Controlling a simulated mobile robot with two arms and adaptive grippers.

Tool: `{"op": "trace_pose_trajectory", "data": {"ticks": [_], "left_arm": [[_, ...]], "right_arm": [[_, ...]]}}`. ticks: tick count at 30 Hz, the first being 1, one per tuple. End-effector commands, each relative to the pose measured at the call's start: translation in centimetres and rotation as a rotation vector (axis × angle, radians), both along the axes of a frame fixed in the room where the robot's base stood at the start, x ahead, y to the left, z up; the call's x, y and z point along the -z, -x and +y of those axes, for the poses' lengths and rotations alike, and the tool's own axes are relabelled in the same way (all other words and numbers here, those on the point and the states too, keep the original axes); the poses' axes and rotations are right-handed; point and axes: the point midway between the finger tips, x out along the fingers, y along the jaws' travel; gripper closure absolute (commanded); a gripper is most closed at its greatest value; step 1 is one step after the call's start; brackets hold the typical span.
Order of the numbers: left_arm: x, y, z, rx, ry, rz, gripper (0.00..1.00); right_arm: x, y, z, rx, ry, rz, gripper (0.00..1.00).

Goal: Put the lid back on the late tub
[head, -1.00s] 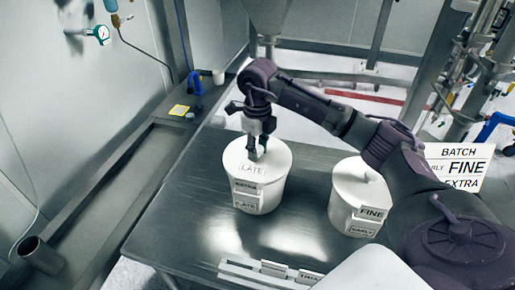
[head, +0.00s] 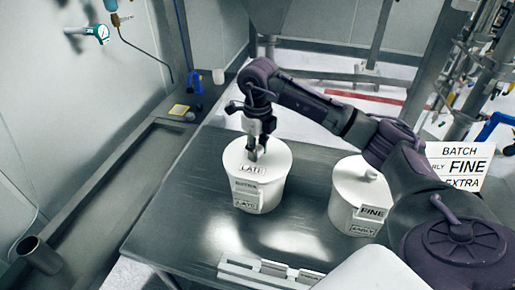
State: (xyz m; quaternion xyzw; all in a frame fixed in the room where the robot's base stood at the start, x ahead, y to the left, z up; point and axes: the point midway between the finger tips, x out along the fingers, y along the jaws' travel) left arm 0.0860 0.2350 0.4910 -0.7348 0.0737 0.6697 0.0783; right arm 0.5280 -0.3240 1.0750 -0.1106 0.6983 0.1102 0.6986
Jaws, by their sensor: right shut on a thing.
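The late tub (head: 263,200) is a white tub with labels on its front, standing on the dark metal table. Its white lid (head: 279,163), marked LATE, lies over the tub's top. My right gripper (head: 254,156) is over the middle of the lid, shut on a part there that its fingers mostly hide. I cannot tell whether the lid is fully seated on the rim. My left gripper is not in view.
A second white tub (head: 344,212), labelled FINE and EARLY, stands to the right with its lid on. A label rack (head: 262,270) lies at the table's front edge. A sign (head: 459,165) stands at the right. The table's left part is clear.

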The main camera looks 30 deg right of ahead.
Motion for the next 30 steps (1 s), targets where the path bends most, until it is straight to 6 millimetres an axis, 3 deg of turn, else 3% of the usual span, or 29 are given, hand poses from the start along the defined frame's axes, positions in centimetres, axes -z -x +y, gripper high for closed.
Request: {"op": "trace_pose_trajectory", "data": {"ticks": [9, 10, 15, 22, 26, 30], "left_arm": [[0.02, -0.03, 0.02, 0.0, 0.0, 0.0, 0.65], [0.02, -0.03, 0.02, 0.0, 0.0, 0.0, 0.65], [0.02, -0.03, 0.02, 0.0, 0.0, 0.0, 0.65], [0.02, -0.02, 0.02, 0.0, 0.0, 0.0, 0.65], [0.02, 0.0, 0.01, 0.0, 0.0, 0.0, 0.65], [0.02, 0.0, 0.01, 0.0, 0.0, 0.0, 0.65]], "right_arm": [[0.0, 0.0, 0.01, 0.0, 0.0, 0.0, 1.0], [0.0, 0.0, 0.01, 0.0, 0.0, 0.0, 0.66], [0.01, 0.0, 0.01, 0.0, 0.0, 0.0, 0.38], [0.04, 0.02, 0.02, 0.0, 0.0, 0.001, 0.36], [0.04, 0.02, 0.02, 0.0, 0.0, 0.001, 0.15], [0.04, 0.02, 0.02, -0.001, 0.0, 0.001, 0.13]]}}
